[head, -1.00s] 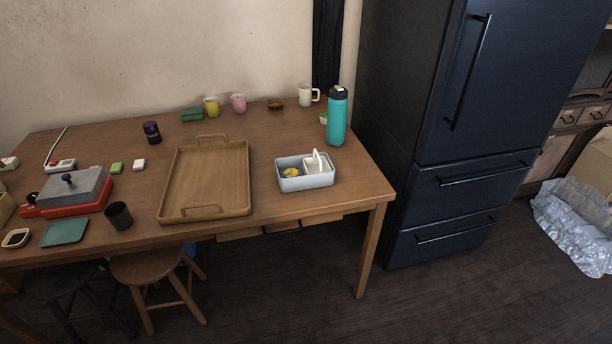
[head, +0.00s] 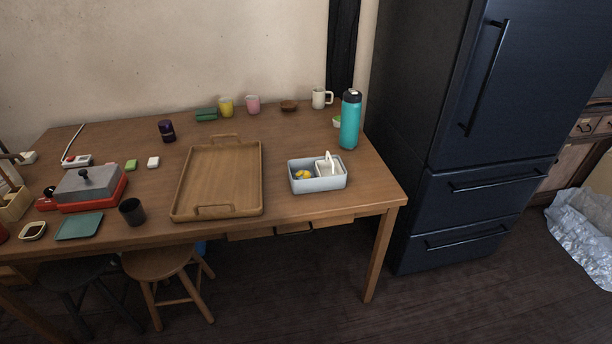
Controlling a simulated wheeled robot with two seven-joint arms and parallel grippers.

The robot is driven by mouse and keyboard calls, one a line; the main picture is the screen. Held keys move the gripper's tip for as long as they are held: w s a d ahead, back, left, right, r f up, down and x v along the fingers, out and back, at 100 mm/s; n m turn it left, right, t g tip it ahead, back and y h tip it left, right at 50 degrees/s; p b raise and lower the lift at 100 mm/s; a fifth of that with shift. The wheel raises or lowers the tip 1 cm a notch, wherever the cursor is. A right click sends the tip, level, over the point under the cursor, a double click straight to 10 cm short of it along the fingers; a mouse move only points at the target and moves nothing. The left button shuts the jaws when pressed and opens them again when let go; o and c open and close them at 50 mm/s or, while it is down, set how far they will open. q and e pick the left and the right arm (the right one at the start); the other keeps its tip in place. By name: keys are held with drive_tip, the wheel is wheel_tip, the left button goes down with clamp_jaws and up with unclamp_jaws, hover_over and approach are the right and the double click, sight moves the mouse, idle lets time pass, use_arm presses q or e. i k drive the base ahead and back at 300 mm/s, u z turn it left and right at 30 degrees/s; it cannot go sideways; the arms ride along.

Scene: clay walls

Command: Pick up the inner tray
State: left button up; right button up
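A small white inner tray (head: 327,168) with an upright handle sits inside a light blue-grey box (head: 318,185) at the right part of the wooden table. It fills the right side of the box. Yellow items (head: 302,175) lie in the box's left side. Neither of my grippers shows in the head view.
An empty wooden tray with two handles (head: 218,180) lies left of the box. A teal bottle (head: 350,122) stands behind it to the right. Mugs line the table's back edge. A dark fridge (head: 480,130) stands right of the table (head: 370,185). Stools (head: 160,263) are underneath.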

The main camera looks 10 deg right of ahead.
sight(331, 167)
drive_tip(key=u, duration=0.2)
drive_tip(key=k, duration=0.25)
drive_tip(key=z, duration=0.55)
drive_tip(key=i, duration=0.35)
drive_tip(key=u, duration=0.1)
drive_tip(key=k, duration=0.45)
drive_tip(key=z, duration=0.7)
drive_tip(key=i, duration=0.8)
drive_tip(key=u, duration=0.15)
